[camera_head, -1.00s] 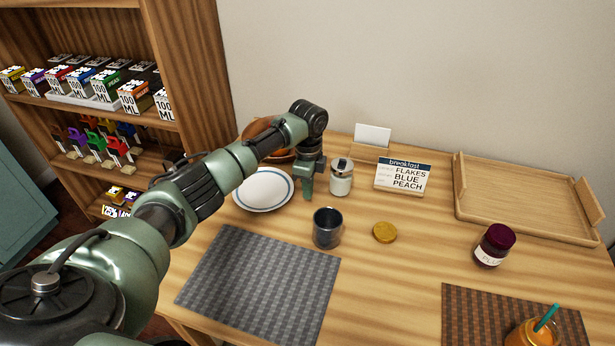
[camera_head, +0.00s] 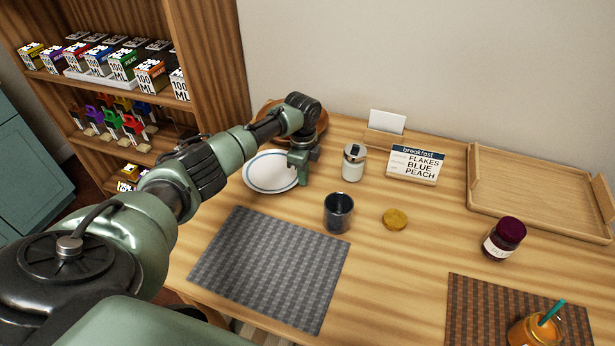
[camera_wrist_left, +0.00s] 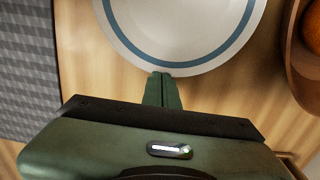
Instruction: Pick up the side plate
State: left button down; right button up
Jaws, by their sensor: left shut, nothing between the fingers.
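The side plate (camera_head: 266,172) is white with a blue ring and lies flat on the table, left of my left gripper in the head view. My left gripper (camera_head: 301,183) points down at the plate's right edge. In the left wrist view the plate (camera_wrist_left: 180,22) fills the top, and the fingertips (camera_wrist_left: 163,78) are together at its rim, with nothing between them. I cannot tell whether the fingertips touch the rim. The arm hides a little of the plate's edge in the head view. My right gripper is not in view.
A brown bowl (camera_head: 318,122) stands behind the gripper. A lidded jar (camera_head: 353,163) is close on its right, and a dark cup (camera_head: 338,213) is in front. A grey mat (camera_head: 265,268) lies nearer. A wooden tray (camera_head: 540,198) and plum jar (camera_head: 504,238) are on the right.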

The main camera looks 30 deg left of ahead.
aim_at(254, 168)
pick_arm(q)
jog(key=a, duration=0.2)
jog(key=s+a, duration=0.1)
jog(key=a, duration=0.2)
jog(key=s+a, duration=0.1)
jog(key=a, duration=0.2)
jog(key=shift+f+b, duration=0.1)
jog(key=shift+b, duration=0.2)
jog(key=a, duration=0.2)
jog(key=s+a+b, duration=0.1)
jog(key=a, duration=0.2)
jog(key=a+b, duration=0.1)
jog(key=a, duration=0.1)
jog(key=shift+s+a, duration=0.15)
jog(key=shift+s, duration=0.15)
jog(key=shift+s+a+b, duration=0.15)
jog(key=shift+a+b, duration=0.15)
jog(key=shift+a, duration=0.1)
jog(key=shift+d, duration=0.15)
